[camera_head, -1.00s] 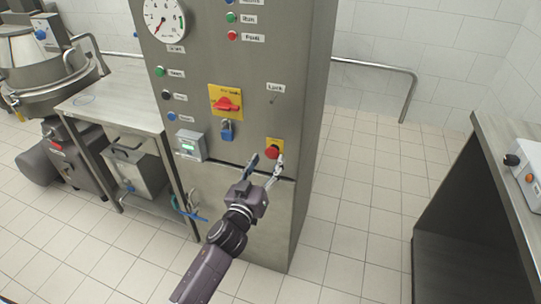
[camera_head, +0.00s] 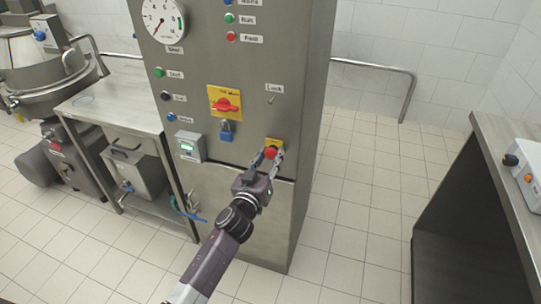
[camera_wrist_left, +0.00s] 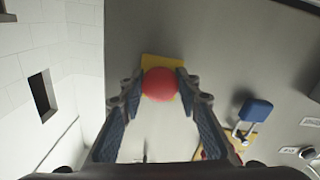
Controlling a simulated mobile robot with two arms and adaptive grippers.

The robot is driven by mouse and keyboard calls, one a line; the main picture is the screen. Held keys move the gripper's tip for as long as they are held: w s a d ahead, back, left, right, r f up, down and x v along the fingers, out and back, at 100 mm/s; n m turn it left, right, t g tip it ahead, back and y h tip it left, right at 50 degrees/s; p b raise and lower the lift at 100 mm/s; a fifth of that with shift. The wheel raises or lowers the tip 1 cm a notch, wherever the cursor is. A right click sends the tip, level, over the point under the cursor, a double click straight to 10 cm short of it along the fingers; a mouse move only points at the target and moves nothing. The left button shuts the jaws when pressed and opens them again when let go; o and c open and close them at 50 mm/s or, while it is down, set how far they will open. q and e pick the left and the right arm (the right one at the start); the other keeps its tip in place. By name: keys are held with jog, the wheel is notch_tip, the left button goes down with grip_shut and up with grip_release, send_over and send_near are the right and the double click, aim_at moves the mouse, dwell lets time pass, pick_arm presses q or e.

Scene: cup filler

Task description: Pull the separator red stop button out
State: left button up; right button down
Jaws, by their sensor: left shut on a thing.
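The red stop button (camera_head: 270,152) sits on a yellow plate low on the right of the steel cabinet front. My left gripper (camera_head: 268,158) reaches up to it from below, with a finger on each side. In the left wrist view the round red button (camera_wrist_left: 159,84) lies between the two fingertips of my left gripper (camera_wrist_left: 160,88), over its yellow plate (camera_wrist_left: 150,62). The fingers are shut on the button. My right gripper is not in view.
A yellow plate with a red rotary switch (camera_head: 226,104) and a blue padlock (camera_head: 226,130) are up and left of the button. A small display box (camera_head: 189,147) is further left. A steel table (camera_head: 112,100) stands left; a counter (camera_head: 503,150) stands right. The floor between cabinet and counter is clear.

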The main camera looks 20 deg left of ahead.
pick_arm(q)
grip_shut()
jog(key=shift+s, duration=0.35)
jog(key=shift+s+f, duration=0.1)
jog(key=shift+f, duration=0.1)
jog(key=o, duration=0.9)
grip_release()
jog(key=shift+c, duration=0.2)
jog(key=shift+o, duration=1.4)
jog(key=shift+s+r, duration=0.2)
jog(key=shift+w, duration=0.1)
jog(key=s, duration=1.2)
jog(key=shift+a, duration=0.25)
